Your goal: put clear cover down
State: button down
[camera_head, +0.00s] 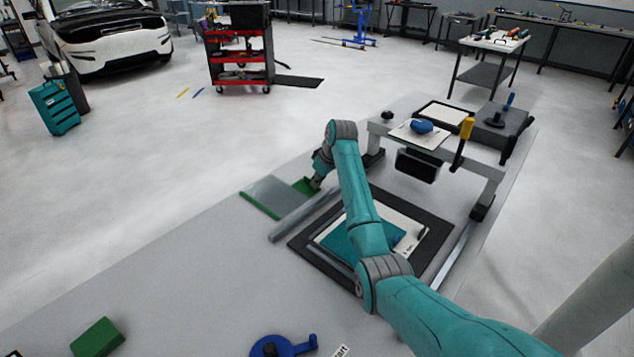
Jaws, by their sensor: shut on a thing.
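The clear cover (272,193) looks like a flat, greyish see-through sheet with a green strip along its left edge and a green piece at its right end. It is over the left side of the worktable, beyond the black mat; I cannot tell whether it touches the table. My gripper (316,184) is at the green right end and is shut on the cover. The fingertips are small and partly hidden by my wrist. My arm hides part of the teal sheet (345,242) on the black mat (303,246).
A grey rail (295,220) lies between cover and mat. A grey bridge frame (490,176) stands at the mat's far side, carrying a white sheet with a blue tool (421,126). A green block (97,338) and blue device (275,347) are at the front.

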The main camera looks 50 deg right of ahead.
jog(key=shift+f, duration=0.1)
jog(key=c, duration=1.3)
grip_release()
jog(key=v, duration=1.2)
